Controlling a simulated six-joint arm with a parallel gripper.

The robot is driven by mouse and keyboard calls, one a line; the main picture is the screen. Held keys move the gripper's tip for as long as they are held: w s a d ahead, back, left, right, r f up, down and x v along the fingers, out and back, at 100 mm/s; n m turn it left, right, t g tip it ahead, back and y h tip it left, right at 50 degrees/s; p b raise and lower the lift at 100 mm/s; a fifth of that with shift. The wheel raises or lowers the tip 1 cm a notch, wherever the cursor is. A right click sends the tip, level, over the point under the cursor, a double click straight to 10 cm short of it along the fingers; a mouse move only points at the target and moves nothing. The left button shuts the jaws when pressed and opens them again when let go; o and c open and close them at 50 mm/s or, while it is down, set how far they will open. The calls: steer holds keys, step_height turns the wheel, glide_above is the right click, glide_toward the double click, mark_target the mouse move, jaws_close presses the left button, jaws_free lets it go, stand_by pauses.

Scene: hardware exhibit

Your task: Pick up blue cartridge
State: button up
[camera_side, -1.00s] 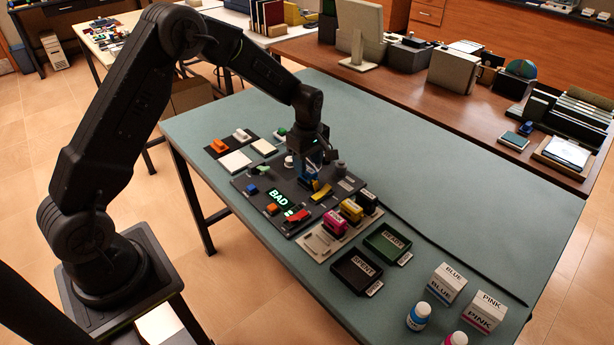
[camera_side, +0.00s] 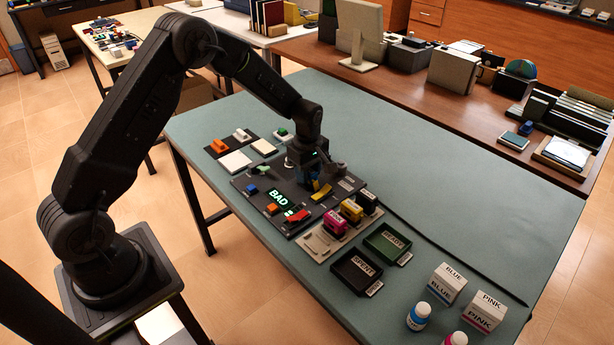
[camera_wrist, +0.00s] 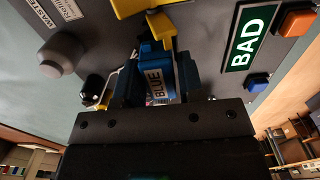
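The blue cartridge (camera_wrist: 156,84) has a white "BLUE" label and stands at the dark control panel (camera_side: 250,187), beside a yellow lever (camera_wrist: 162,28). My gripper (camera_wrist: 158,68) is down around it, with one dark finger on each side in the wrist view. The fingers look close to its sides, but I cannot tell whether they press on it. In the side view my gripper (camera_side: 312,173) hides most of the cartridge.
A green "BAD" display (camera_wrist: 250,36), an orange button (camera_wrist: 297,22), a blue button (camera_wrist: 257,83) and a grey knob (camera_wrist: 60,54) surround the spot. Pink (camera_side: 334,223), yellow (camera_side: 352,211) and black cartridges, a "SPENT" tray (camera_side: 340,262) and a green tray (camera_side: 372,237) lie nearer the camera.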

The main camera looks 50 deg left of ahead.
steer(key=c, duration=0.5)
steer(key=shift+r, duration=3.25)
